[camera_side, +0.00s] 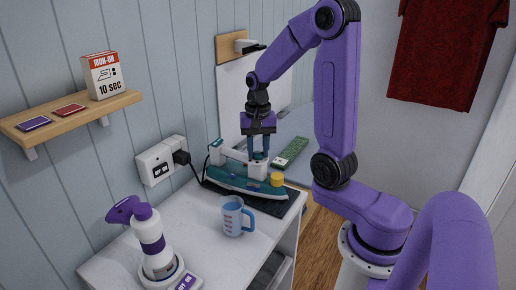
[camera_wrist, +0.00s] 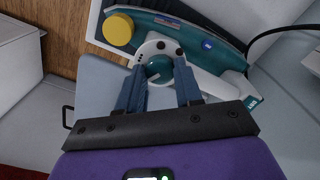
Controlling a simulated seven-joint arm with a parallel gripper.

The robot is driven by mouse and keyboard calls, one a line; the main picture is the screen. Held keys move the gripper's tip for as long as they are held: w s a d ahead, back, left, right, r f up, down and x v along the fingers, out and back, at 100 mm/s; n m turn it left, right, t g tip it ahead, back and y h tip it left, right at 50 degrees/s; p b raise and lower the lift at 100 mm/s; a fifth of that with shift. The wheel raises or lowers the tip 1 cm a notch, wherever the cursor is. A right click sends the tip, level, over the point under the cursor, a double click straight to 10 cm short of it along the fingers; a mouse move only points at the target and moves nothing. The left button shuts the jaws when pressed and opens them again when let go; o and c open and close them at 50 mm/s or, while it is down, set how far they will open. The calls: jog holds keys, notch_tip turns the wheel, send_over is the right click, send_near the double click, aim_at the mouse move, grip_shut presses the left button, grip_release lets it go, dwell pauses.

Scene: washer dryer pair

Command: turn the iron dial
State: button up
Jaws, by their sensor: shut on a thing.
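A teal and white iron (camera_side: 240,180) lies on a dark mat (camera_side: 285,200) on the white counter. My gripper (camera_side: 259,155) points down over the iron's body. In the wrist view the iron (camera_wrist: 190,30) shows its round teal dial (camera_wrist: 159,70) on a white housing. My gripper (camera_wrist: 160,80) has its two blue fingers on either side of the dial, shut on it. The finger tips partly cover the dial's sides. A round yellow knob (camera_side: 277,180) sits on the iron beside the dial; it also shows in the wrist view (camera_wrist: 118,29).
A measuring cup (camera_side: 233,216) stands in front of the iron. A spray bottle (camera_side: 152,240) stands at the front left. A socket with a plug (camera_side: 160,162) is on the wall, and the iron's cord runs near it. A green patterned item (camera_side: 290,152) lies behind.

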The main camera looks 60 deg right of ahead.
aim_at(258, 153)
jog(key=o, duration=1)
jog(key=shift+o, duration=0.2)
jog(key=shift+r, duration=0.1)
notch_tip(258, 153, up, 17)
jog(key=shift+r, duration=0.15)
